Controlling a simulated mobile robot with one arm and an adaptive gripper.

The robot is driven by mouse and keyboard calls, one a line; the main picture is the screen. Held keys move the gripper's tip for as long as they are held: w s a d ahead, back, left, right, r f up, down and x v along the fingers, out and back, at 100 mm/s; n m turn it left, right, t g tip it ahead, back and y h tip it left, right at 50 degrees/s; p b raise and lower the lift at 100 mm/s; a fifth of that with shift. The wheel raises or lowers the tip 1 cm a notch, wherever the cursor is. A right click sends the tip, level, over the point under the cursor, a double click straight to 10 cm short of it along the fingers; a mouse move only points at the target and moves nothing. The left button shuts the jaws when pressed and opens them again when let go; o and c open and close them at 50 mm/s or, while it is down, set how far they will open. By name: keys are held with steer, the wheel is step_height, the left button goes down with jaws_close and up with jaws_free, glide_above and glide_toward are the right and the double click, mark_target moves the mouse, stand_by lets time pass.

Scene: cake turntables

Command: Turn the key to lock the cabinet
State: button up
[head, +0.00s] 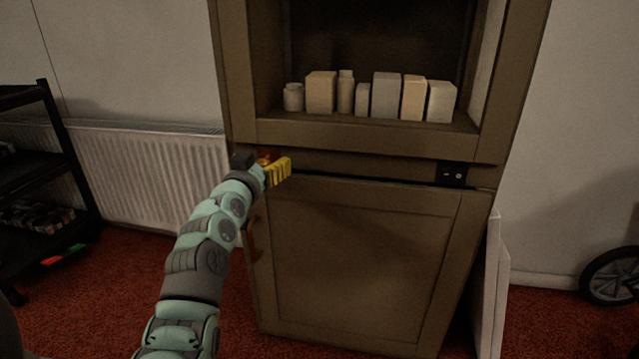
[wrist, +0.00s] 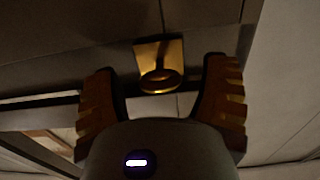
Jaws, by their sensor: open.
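The brown cabinet (head: 350,265) stands ahead, with an open upper compartment and a lower door that looks closed. In the wrist view a brass plate (wrist: 174,50) sits on the cabinet front. The key (wrist: 160,80), with a round brass bow, sticks out from it. My gripper (wrist: 166,75) is open, with its two yellow ribbed fingers either side of the key and apart from it. In the head view my gripper (head: 277,170) is at the cabinet's left side, just below the upper compartment; it hides most of the plate and key there.
Pale boxes and bottles (head: 372,96) stand on the cabinet's shelf. A small black fitting (head: 452,174) is at the front right. A radiator (head: 150,165) and a dark rack (head: 45,170) are to the left. White panels (head: 493,280) and a wheel (head: 612,275) are right.

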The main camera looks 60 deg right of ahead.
steer(key=shift+s, duration=0.1)
steer(key=c, duration=1.2)
steer(key=shift+n, duration=0.3)
steer(key=n, duration=0.3)
steer(key=shift+a+n, duration=0.1)
steer(key=shift+n, duration=0.2)
steer(key=n, duration=0.4)
steer(key=shift+n+p, duration=0.3)
steer(key=n+p, duration=0.1)
steer(key=n, duration=0.3)
steer(key=n+p, duration=0.1)
steer(key=n, duration=0.4)
steer(key=shift+f, duration=0.1)
